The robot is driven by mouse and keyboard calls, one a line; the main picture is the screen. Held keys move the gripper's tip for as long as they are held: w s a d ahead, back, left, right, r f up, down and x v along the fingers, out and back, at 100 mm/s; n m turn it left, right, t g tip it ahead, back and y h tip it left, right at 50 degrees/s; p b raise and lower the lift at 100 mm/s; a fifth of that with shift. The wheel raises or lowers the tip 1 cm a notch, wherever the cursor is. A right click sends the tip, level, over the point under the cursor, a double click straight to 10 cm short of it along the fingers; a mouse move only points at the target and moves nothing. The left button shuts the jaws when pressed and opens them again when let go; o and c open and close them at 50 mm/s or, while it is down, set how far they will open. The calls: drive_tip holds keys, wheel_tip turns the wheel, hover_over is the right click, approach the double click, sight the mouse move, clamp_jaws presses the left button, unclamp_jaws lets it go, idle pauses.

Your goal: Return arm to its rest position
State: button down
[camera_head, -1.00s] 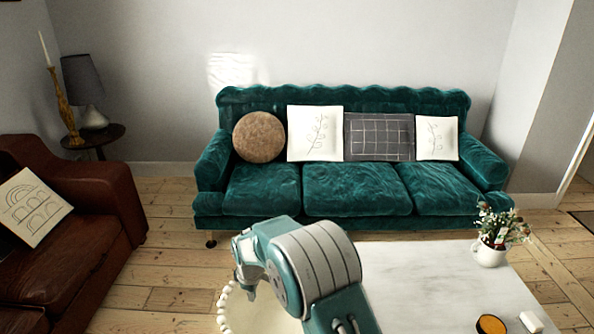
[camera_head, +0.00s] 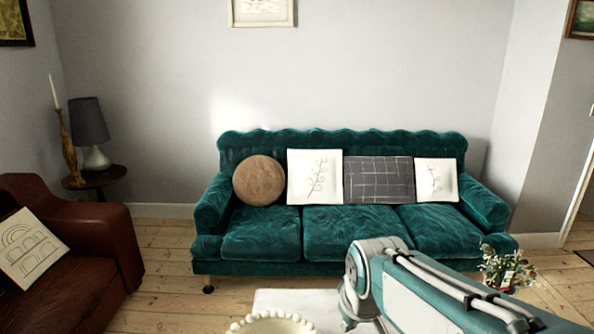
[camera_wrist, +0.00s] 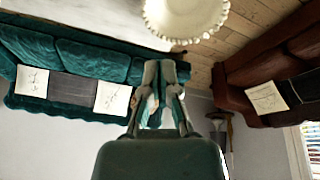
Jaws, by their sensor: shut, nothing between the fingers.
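My gripper (camera_wrist: 166,70) shows in the middle of the wrist view, its fingers together with nothing between them. That view appears upside down. In the head view my arm reaches in from the lower right, in front of the green sofa (camera_head: 302,238); I cannot clearly make out the fingers there. The gripper is clear of the white beaded-rim bowl (camera_wrist: 186,14) in the wrist view, and no contact shows with any object.
A white table (camera_head: 290,298) stands in front, with the bowl (camera_head: 272,322) on it and a potted plant (camera_head: 506,268) at the right. A brown leather armchair (camera_head: 75,265) is at the left, near a side table with a lamp (camera_head: 89,122). Floorboards are open between them.

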drive_tip(key=s+d+m, duration=0.2)
drive_tip(key=s+d, duration=0.1)
drive_tip(key=s, duration=0.4)
drive_tip(key=s+d+r+m+t, duration=0.1)
drive_tip(key=s+d+m, duration=0.2)
drive_tip(key=s, duration=0.4)
drive_tip(key=shift+t+h, duration=0.3)
drive_tip(key=shift+w+d, duration=0.1)
drive_tip(key=shift+d, duration=0.1)
